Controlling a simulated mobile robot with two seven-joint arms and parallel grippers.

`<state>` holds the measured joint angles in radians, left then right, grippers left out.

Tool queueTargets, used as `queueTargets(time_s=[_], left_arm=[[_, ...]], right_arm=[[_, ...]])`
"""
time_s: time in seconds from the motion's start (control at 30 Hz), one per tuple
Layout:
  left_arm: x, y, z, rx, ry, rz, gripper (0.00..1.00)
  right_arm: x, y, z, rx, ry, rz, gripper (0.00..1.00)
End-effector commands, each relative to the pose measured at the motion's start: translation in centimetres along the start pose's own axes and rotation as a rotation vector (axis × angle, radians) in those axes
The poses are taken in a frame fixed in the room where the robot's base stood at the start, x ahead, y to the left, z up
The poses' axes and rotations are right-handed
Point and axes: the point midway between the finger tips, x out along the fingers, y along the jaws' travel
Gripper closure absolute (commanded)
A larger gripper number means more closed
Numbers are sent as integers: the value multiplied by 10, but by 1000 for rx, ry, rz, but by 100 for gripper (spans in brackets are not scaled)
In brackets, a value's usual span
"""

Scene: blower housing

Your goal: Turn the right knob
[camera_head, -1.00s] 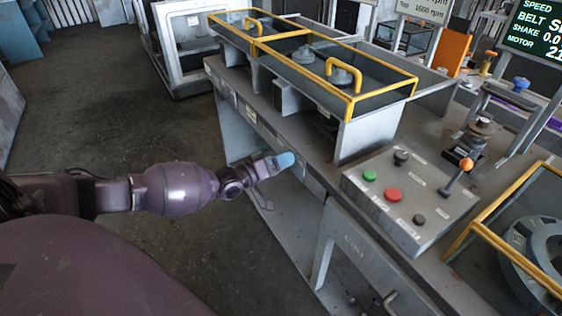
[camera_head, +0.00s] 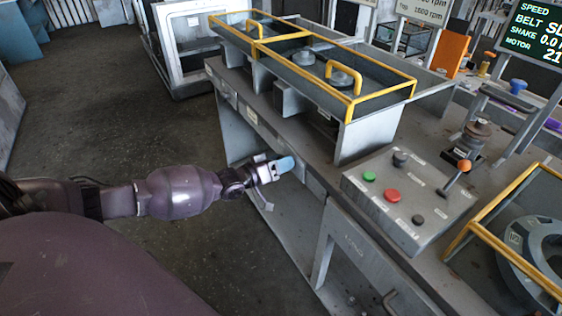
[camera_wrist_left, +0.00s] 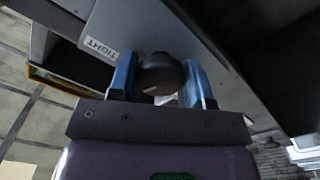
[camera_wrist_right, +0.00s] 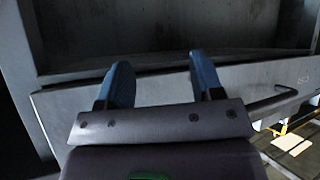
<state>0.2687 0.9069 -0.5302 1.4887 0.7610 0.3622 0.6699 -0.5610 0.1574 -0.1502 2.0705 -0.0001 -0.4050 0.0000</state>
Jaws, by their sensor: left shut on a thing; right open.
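My left gripper (camera_head: 283,165) is at the front edge of the grey bench, low beside the yellow-railed box. In the left wrist view, its blue fingers are on either side of a dark round knob (camera_wrist_left: 160,73) and shut on it. A label (camera_wrist_left: 101,48) reading "TIGHT", upside down here, is on the grey face beside the knob. The head view does not show the knob, as the gripper covers it. My right gripper (camera_wrist_right: 160,82) is open and empty in the right wrist view, before a grey metal panel. It is not in the head view.
The bench carries a yellow-railed box (camera_head: 351,113) and a control panel (camera_head: 420,170) with green, red and black buttons and an orange-tipped lever (camera_head: 455,178). A second yellow-railed bay with a grey wheel (camera_head: 540,252) is at right. The floor (camera_head: 110,110) at left is clear.

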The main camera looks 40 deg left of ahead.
Motion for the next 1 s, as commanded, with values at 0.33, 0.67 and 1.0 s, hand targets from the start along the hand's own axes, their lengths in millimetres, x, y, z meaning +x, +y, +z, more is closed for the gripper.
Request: queueTargets(time_s=[0.33, 0.67, 1.0], left_arm=[[0, 1, -1, 326, 1, -1, 78], [0, 2, -1, 602, 1, -1, 78], [0, 1, 0, 767, 0, -1, 78]], right_arm=[[-7, 0, -5, 13, 4, 6, 40], [-10, -1, -5, 23, 0, 9, 40], [-11, 2, -9, 15, 7, 9, 40]])
